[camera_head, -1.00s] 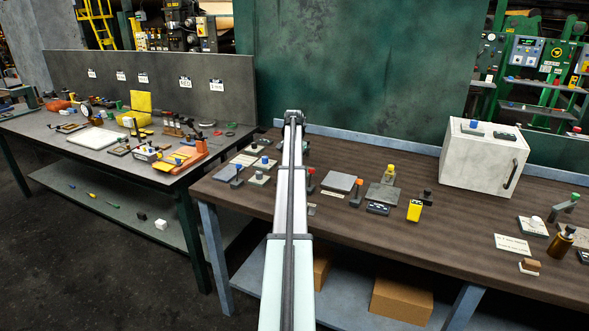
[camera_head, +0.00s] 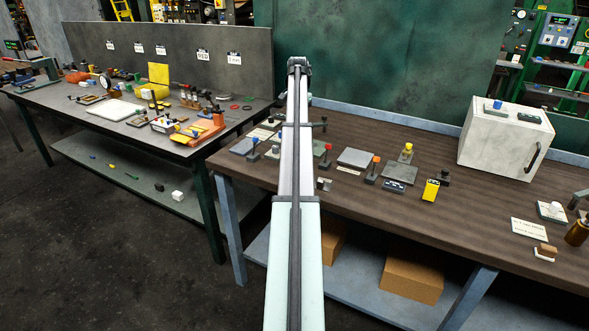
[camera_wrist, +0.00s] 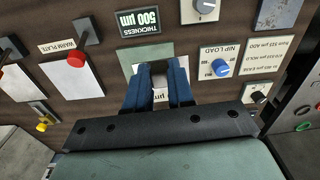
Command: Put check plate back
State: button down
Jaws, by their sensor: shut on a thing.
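In the wrist view, my gripper (camera_wrist: 160,72) has its blue fingers close together, shut on a small pale thing. A pale piece marked "µm" (camera_wrist: 159,97) shows between the fingers; it appears to be part of the check plate, but most of it is hidden. I cannot tell whether the held thing touches that surface. In the head view, my arm hides the gripper and the held thing.
In the wrist view, a red knob (camera_wrist: 76,60) by the "WARM PLATE" label is left, and a blue "NIP LOAD" knob (camera_wrist: 220,67) is right. In the head view, a white box (camera_head: 505,140) stands right on the brown bench (camera_head: 455,208). Bench space before the box is fairly clear.

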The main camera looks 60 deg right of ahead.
jog(key=s+a+f, duration=0.1)
jog(key=s+a, duration=0.1)
jog(key=a, duration=0.6)
jog(key=s+a+f, duration=0.1)
jog(key=s+a, duration=0.2)
jog(key=a, duration=0.5)
jog(key=shift+m, duration=0.3)
jog(key=shift+w+d+f, duration=0.15)
jog(key=shift+f, duration=2.3)
jog(key=shift+w+d+f, duration=0.1)
jog(key=shift+d+f, duration=0.05)
jog(key=shift+f, duration=2.3)
jog(key=shift+f, duration=0.1)
jog(key=c, duration=1)
grip_release()
notch_tip(320, 180, up, 12)
jog(key=shift+r, duration=0.1)
